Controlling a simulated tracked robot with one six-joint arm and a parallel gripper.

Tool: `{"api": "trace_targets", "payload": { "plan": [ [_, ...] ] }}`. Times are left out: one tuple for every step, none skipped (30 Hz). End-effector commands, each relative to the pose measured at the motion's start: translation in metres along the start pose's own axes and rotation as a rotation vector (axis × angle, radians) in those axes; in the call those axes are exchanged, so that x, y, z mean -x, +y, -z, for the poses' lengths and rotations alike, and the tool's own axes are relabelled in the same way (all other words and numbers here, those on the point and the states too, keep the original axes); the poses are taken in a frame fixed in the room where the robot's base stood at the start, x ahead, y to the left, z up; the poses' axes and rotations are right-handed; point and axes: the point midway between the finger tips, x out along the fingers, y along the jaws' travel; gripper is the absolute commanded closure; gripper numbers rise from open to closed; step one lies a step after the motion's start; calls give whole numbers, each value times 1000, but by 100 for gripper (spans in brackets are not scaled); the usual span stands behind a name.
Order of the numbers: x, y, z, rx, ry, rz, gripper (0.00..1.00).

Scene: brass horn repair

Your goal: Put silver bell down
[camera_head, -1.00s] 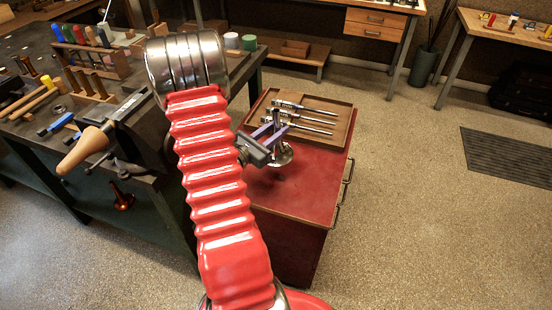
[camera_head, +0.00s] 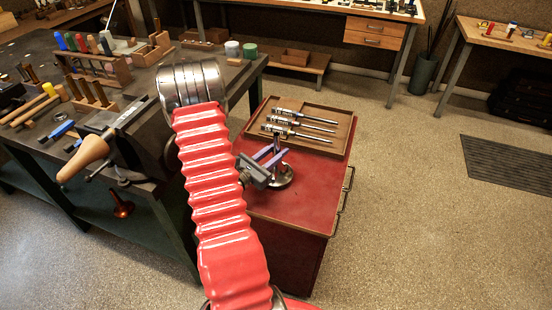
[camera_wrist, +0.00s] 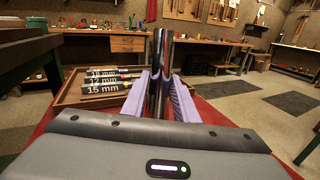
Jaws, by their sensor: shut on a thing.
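The silver bell (camera_head: 284,178) is on or just above the red cabinet top, with its flared end down and its stem upright. In the wrist view the bell's shiny tube (camera_wrist: 160,72) stands between the two purple fingers. My gripper (camera_head: 275,153) is shut on the stem. The gripper partly hides the bell in the head view, and the wrist view does not show the flare. I cannot tell whether the rim touches the top.
The red cabinet (camera_head: 305,207) has free room in front of and right of the bell. A wooden tray (camera_head: 345,130) holding several labelled metal rods (camera_head: 300,122) lies just behind. The dark workbench (camera_head: 150,75) with tools and a vise stands at left.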

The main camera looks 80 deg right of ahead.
Motion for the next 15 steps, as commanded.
{"api": "trace_targets", "payload": {
  "plan": [
    [0,-1,7,3,1,0,100],
    [0,-1,10,2,1,0,100],
    [0,-1,14,2,1,0,100],
    [0,-1,18,2,1,0,100],
    [0,-1,20,2,1,0,100],
    [0,-2,22,1,0,0,100],
    [0,-2,24,0,0,0,100],
    [0,-2,25,0,0,0,100],
    [0,-2,26,0,0,0,100],
    [0,-2,26,0,0,0,100],
    [0,-2,26,0,0,0,100],
    [0,-2,26,-1,-1,1,100],
    [0,-2,26,-1,-1,1,100],
    [0,-2,26,-1,-1,1,100],
    [0,-2,26,-1,-1,1,100]
  ]
}}
